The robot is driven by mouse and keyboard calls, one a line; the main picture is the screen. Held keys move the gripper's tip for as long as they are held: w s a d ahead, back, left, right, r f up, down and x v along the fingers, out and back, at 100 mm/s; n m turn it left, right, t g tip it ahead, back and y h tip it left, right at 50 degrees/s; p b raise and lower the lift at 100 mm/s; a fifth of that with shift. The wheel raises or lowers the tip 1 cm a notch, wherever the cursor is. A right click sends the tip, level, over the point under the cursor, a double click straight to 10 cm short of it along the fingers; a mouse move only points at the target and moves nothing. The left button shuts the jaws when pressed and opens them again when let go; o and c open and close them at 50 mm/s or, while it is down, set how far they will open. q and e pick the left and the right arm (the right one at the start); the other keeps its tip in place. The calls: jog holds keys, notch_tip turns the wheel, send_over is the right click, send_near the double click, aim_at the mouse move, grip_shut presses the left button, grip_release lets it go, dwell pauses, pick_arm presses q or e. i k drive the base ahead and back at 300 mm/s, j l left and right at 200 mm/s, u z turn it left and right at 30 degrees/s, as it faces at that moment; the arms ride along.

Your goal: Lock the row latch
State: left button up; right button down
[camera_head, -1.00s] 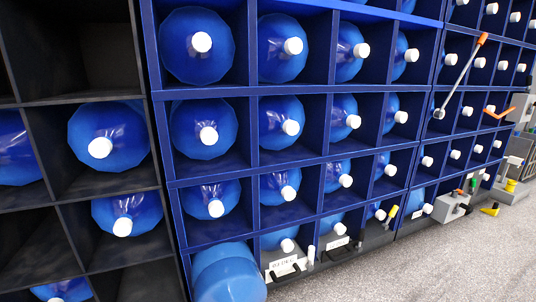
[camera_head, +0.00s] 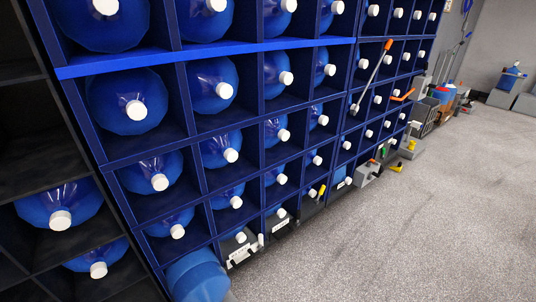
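A long grey rod with an orange grip (camera_head: 374,75) slants across the front of the blue rack, right of the middle. A shorter orange angled handle (camera_head: 403,95) sticks out to its right. Low on the rack are a yellow handle (camera_head: 321,193), a white lever-like part (camera_head: 260,241) beside a labelled dark block, and a grey box with an orange part (camera_head: 367,174). I cannot tell which of these is the row latch, or whether it is locked. Neither of my grippers is in view.
The blue rack (camera_head: 205,49) holds large blue bottles with white caps; a black rack (camera_head: 35,155) stands at left. A blue barrel (camera_head: 198,277) is at the bottom. Yellow parts (camera_head: 396,168) lie near the rack foot. The grey floor (camera_head: 430,235) at right is clear.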

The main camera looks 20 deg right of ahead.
aim_at(322, 190)
jog(key=i+l+z, duration=0.3)
jog(key=i+l, duration=0.6)
jog(key=i+l+z, duration=0.3)
jog(key=i+l, duration=0.55)
jog(key=i, duration=0.1)
